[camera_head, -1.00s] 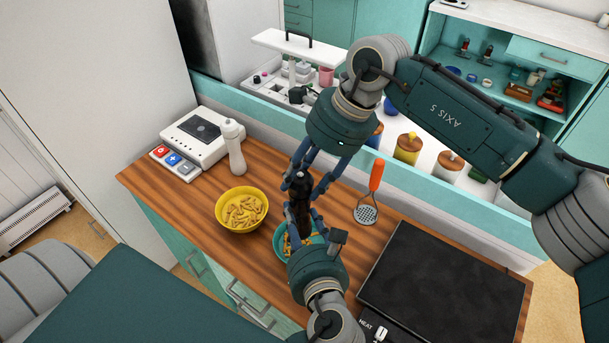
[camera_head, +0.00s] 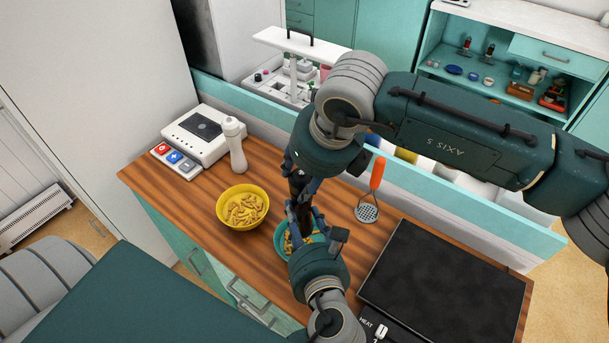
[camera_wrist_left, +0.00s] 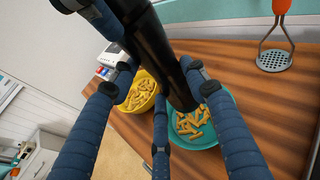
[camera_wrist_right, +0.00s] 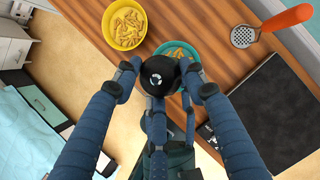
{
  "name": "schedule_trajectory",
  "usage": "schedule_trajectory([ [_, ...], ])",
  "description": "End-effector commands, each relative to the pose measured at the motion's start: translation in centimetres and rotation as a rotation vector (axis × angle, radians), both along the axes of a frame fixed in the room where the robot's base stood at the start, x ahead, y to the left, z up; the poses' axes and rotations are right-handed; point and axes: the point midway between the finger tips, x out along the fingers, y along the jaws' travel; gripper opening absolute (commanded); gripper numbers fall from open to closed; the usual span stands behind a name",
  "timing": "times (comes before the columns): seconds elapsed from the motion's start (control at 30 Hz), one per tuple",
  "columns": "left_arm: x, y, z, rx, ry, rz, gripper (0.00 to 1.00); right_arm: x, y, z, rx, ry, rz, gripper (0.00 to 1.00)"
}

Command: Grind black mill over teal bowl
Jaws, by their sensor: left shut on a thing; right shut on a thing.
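The black mill (camera_wrist_left: 172,62) is held upright or slightly tilted above the teal bowl (camera_wrist_left: 228,103), which holds pasta. My left gripper (camera_head: 300,212) is shut on the mill's lower body; its fingers also show in the left wrist view (camera_wrist_left: 158,100). My right gripper (camera_head: 303,182) is shut on the mill's upper part from above. In the right wrist view the mill's round top (camera_wrist_right: 157,76) sits between the fingers. The teal bowl (camera_head: 281,238) stands on the wooden counter, partly hidden by my left gripper in the head view.
A yellow bowl of pasta (camera_head: 229,222) stands left of the teal bowl. A white mill-shaped bottle (camera_head: 235,148) and a scale-like device (camera_head: 205,132) are behind it.

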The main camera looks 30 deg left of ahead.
Motion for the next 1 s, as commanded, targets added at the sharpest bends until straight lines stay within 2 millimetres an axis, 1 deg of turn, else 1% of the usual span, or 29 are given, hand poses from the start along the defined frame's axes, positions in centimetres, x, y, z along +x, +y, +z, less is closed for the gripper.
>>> schedule_trajectory([
  [0.03,0.00,-0.37,-0.03,-0.001,0.002,-0.009,0.08,0.28,0.36,0.38,0.012,-0.011,-0.032,0.16],
  [0.2,-0.01,-0.36,-0.04,-0.001,0.002,-0.009,0.08,0.26,0.41,0.40,0.013,-0.010,-0.131,0.16],
  [0.4,-0.02,-0.36,-0.06,-0.002,0.003,-0.009,0.08,0.29,0.40,0.39,0.014,-0.010,-0.202,0.16],
  [0.63,-0.03,-0.35,-0.06,-0.002,0.002,-0.007,0.08,0.31,0.38,0.39,0.014,-0.010,-0.233,0.16],
  [0.97,-0.05,-0.31,-0.10,-0.002,0.003,-0.006,0.08,0.36,0.36,0.41,0.014,-0.011,-0.234,0.16],
  [1.0,-0.05,-0.31,-0.10,-0.002,0.003,-0.006,0.08,0.36,0.36,0.41,0.014,-0.011,-0.234,0.46],
])
